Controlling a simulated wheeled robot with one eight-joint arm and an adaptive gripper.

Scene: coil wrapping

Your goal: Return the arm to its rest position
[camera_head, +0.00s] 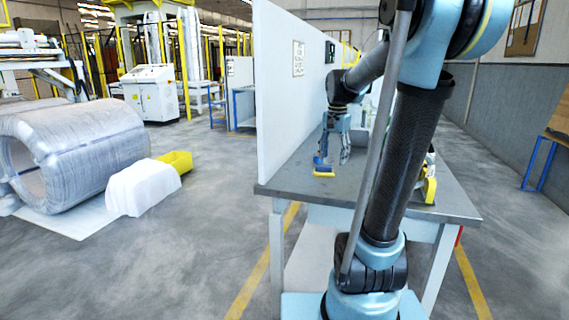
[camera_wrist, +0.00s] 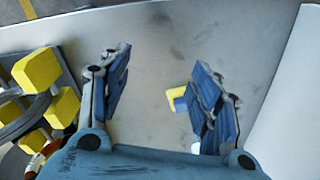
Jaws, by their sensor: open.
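My gripper (camera_head: 334,148) hangs over the workbench, pointing down. In the wrist view my gripper (camera_wrist: 160,95) has its two fingers wide apart with bare bench top between them, so it is open and empty. A small tool with a blue handle and a yellow end (camera_head: 322,168) is on the bench by the white partition, next to my gripper in the head view. It is partly hidden behind one finger in the wrist view, where its yellow part (camera_wrist: 179,98) shows. I cannot tell whether finger and tool touch.
The workbench (camera_head: 290,182) has a tall white partition (camera_head: 285,100) along its left side. Yellow blocks on a dark frame (camera_wrist: 40,70) are at the left of the wrist view.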

